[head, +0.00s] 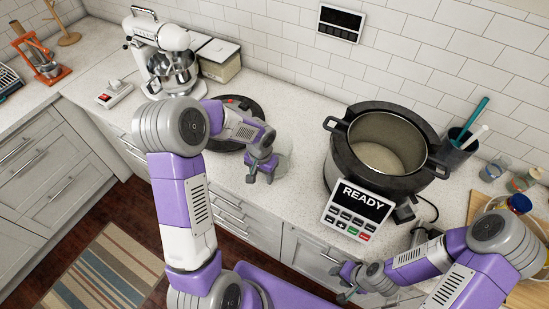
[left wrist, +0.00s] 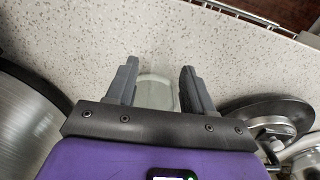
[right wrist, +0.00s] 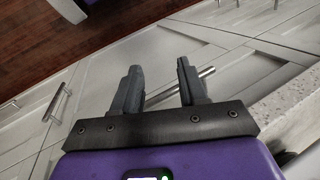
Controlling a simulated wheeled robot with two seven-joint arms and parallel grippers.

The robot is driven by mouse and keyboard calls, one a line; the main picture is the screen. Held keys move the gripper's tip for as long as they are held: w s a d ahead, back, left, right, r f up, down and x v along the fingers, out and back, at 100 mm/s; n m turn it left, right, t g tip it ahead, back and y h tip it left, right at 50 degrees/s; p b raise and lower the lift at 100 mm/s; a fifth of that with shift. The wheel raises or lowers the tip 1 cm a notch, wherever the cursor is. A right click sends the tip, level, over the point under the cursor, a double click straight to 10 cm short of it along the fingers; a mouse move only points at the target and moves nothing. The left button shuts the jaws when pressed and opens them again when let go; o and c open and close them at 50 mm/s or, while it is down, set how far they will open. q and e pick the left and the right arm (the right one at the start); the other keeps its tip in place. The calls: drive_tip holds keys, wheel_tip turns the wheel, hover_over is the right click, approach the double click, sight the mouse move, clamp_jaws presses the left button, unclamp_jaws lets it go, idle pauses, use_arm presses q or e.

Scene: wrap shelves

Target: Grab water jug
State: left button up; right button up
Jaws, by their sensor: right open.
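A clear, see-through vessel, seemingly the water jug (head: 283,163), stands on the counter left of the big cooker. Its outline is faint. My left gripper (head: 262,172) is right beside it in the head view. In the left wrist view the clear vessel (left wrist: 157,92) shows between the two spread fingers of my left gripper (left wrist: 158,85). Whether the fingers touch it is unclear. My right gripper (head: 348,280) is low in front of the cabinets. In the right wrist view my right gripper (right wrist: 162,90) is open and empty.
A large dark cooker (head: 342,165) with a READY panel stands right of the vessel. A dark round lid or plate (head: 245,104) lies behind my left forearm. A white stand mixer (head: 160,45) is at the back left. Cups and jars (head: 493,170) stand at the right.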

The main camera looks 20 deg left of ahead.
use_arm(q)
clamp_jaws()
drive_tip(key=shift+r, duration=0.15)
